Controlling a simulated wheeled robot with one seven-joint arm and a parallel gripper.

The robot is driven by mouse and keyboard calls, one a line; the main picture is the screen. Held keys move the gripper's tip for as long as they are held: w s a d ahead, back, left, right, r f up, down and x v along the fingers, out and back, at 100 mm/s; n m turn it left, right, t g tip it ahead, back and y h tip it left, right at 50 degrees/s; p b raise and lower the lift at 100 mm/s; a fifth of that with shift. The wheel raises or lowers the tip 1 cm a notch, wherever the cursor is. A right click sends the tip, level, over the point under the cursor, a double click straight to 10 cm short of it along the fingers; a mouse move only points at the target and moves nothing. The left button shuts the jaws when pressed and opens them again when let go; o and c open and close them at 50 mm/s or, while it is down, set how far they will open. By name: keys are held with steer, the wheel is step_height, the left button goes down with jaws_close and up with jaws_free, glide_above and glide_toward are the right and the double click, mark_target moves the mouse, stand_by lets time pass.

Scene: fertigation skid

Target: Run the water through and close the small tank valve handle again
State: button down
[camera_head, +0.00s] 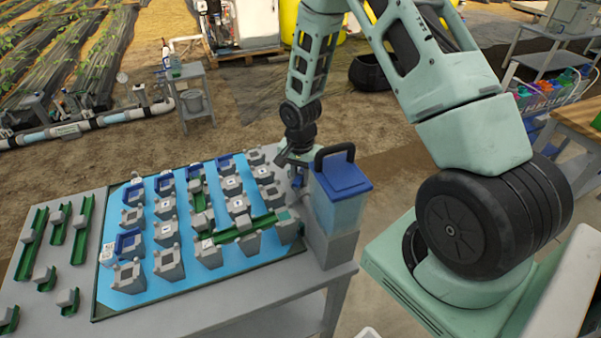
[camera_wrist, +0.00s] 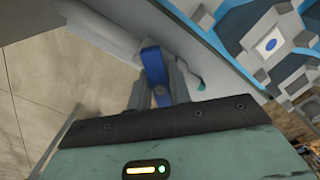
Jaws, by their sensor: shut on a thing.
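The small tank (camera_head: 338,212) stands at the right end of the board, a clear bluish box with a blue lid and a black carrying handle on top. My gripper (camera_head: 290,158) is at the tank's far left side, low over the board's back right corner. In the wrist view my gripper (camera_wrist: 160,84) is shut on the blue valve handle (camera_wrist: 153,63), which lies between the two grey fingers. I cannot make out flowing water.
A blue board (camera_head: 206,262) carries several grey blocks, some with blue or green channel pieces. A green channel (camera_head: 245,228) runs across blocks towards the tank. Spare green channels (camera_head: 82,231) lie on the grey table at the left. Sandy floor is open behind.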

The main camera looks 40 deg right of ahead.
mark_target(301, 174)
steer(key=n+p, duration=0.1)
steer(key=n, duration=0.4)
steer(key=shift+r+n, duration=0.1)
steer(key=shift+n, duration=0.2)
steer(key=n+p, duration=0.1)
steer(key=n, duration=0.3)
steer(key=c, duration=1.2)
jaws_free()
step_height(301, 174, up, 10)
steer(key=p, duration=0.8)
